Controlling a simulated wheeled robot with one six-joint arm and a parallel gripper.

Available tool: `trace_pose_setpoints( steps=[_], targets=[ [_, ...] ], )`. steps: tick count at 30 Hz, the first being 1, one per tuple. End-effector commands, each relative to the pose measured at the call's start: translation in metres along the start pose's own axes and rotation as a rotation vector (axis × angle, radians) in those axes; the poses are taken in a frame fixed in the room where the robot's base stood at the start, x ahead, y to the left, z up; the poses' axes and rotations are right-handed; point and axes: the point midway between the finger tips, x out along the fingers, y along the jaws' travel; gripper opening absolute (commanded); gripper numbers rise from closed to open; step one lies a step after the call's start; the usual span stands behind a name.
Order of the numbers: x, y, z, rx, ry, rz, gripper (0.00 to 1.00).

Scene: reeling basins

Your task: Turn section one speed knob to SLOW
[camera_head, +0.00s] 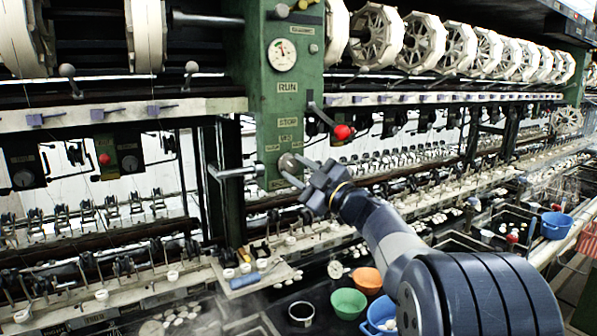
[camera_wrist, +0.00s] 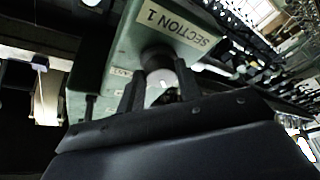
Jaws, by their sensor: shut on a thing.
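The section one speed knob (camera_head: 288,163) is a round grey knob low on the green control column (camera_head: 285,110). My gripper (camera_head: 303,178) reaches it from the lower right, and its fingers are shut on the knob. In the wrist view the knob (camera_wrist: 160,82) sits between the two dark fingers of my gripper (camera_wrist: 160,92), under a label (camera_wrist: 178,28) reading SECTION 1. A light mark shows on the knob face. The small speed labels around the knob are too small or too hidden to read, so its setting cannot be told.
A metal bar handle (camera_head: 235,172) juts out to the left. Green (camera_head: 348,303) and orange (camera_head: 367,280) bowls stand below my arm. Reels line the top.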

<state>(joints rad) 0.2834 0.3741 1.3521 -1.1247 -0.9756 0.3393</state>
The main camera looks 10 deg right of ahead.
Motion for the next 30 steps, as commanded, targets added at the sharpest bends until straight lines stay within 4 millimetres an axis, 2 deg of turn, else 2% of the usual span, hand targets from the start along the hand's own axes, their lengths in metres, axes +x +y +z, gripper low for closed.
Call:
trace_pose_setpoints(
  steps=[3,4,11,20,23,30],
  targets=[
    [0.000,0.000,0.000,-0.001,0.000,-0.001,0.11],
    [0.000,0.000,0.000,-0.001,0.000,0.000,0.36],
    [0.000,0.000,0.000,0.000,0.000,0.000,0.55],
    [-0.003,0.000,0.000,0.000,0.000,0.001,0.55],
    [-0.014,-0.001,0.001,0.000,-0.002,0.002,0.55],
    [-0.063,-0.001,0.002,-0.002,-0.003,0.003,0.55]
  ],
)
